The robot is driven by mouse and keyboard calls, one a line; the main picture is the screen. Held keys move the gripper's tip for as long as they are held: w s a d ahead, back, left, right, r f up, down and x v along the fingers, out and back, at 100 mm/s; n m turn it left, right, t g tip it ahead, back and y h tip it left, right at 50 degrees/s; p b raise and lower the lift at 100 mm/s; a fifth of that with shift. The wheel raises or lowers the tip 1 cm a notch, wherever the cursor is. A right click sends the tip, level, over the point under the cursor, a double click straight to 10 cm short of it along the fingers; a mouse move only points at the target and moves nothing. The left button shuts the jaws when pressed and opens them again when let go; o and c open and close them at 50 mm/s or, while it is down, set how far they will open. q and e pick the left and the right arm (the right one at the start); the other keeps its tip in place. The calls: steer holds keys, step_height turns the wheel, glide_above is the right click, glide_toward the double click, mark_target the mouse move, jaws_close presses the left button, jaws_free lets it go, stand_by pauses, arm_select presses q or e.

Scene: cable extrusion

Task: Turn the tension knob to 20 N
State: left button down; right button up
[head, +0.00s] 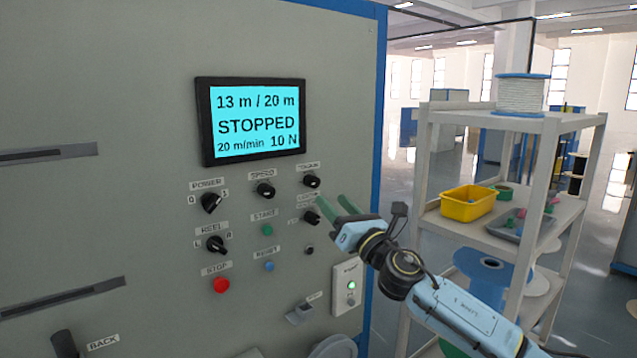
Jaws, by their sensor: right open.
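The black tension knob (311,181) is at the upper right of the control panel, under a small label that seems to read TENSION. The display (254,120) above it reads 13 m / 20 m, STOPPED, 20 m/min and 10 N. My right gripper (330,198) has green fingers, open and empty, just below and to the right of the tension knob, and I see no contact with it. My left gripper is not in view.
Close by are the speed knob (265,190), another black knob (311,217) near my fingers, the green start button (267,230) and the red stop button (221,285). A shelf rack (432,150) with a yellow bin (468,204) stands at the right.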

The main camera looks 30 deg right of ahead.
mark_target(316, 184)
steer(key=p+x, duration=0.1)
steer(key=x, duration=0.6)
steer(key=shift+a, duration=0.1)
steer(key=c, duration=1)
steer(key=shift+m+p, duration=0.3)
